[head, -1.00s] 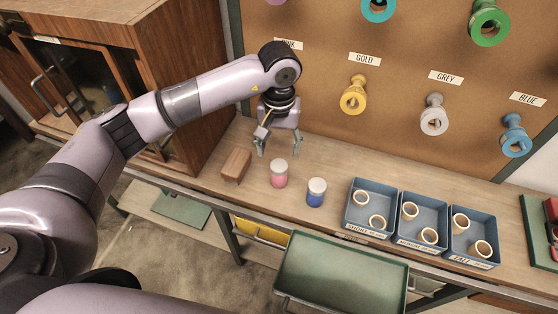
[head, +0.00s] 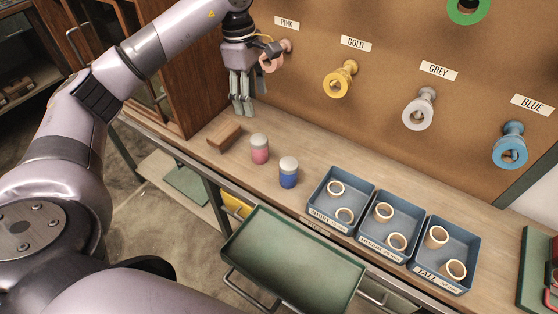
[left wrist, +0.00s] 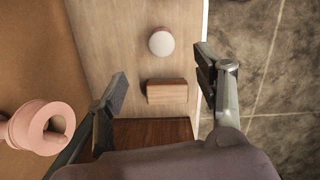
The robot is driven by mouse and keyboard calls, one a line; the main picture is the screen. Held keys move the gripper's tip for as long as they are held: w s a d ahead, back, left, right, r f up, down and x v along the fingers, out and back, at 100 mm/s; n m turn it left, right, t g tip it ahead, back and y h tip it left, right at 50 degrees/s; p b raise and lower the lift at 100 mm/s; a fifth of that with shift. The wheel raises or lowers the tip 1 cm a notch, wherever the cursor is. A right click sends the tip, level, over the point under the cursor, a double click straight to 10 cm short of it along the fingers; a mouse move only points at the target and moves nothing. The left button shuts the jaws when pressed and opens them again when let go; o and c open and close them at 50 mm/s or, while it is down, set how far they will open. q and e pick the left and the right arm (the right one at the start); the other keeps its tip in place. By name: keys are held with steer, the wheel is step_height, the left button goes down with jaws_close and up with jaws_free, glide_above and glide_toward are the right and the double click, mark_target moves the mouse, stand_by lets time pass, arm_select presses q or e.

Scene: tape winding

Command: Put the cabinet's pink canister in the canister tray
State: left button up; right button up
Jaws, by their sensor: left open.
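A pink canister (head: 260,149) with a pale lid stands upright on the wooden bench. It also shows from above in the left wrist view (left wrist: 161,43). A blue canister (head: 289,172) with a pale lid stands to its right. My left gripper (head: 241,108) is open and empty, above the bench behind the wooden block and apart from the pink canister. In the left wrist view its spread fingers (left wrist: 160,82) frame the block, with the canister beyond. A green tray (head: 295,262) sits at the bench front, empty where visible. My right gripper is not in view.
A wooden block (head: 225,136) lies left of the pink canister. Three blue bins (head: 389,252) holding rings stand to the right. A pegboard (head: 330,118) with spools on pegs rises behind, with a pink spool (head: 274,60) near my gripper. A wooden cabinet (head: 185,90) stands left.

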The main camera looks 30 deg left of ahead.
arm_select(q)
steer(key=p, duration=0.1)
glide_above(257, 138)
steer(key=f, duration=0.6)
steer(key=shift+a, duration=0.35)
steer(key=f, duration=0.2)
steer(key=d+f+p, duration=0.1)
steer(key=f, duration=0.2)
steer(key=shift+w+f, duration=0.1)
steer(key=shift+f, duration=0.7)
step_height(257, 138, down, 4)
steer(key=shift+d+f+p, duration=0.1)
steer(key=shift+f+p, duration=0.1)
steer(key=shift+p, duration=0.85)
steer(key=shift+f, duration=0.2)
steer(key=c, duration=1.4)
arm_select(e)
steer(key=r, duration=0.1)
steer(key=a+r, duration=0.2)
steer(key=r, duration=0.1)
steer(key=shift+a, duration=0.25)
arm_select(q)
steer(key=shift+r, duration=0.1)
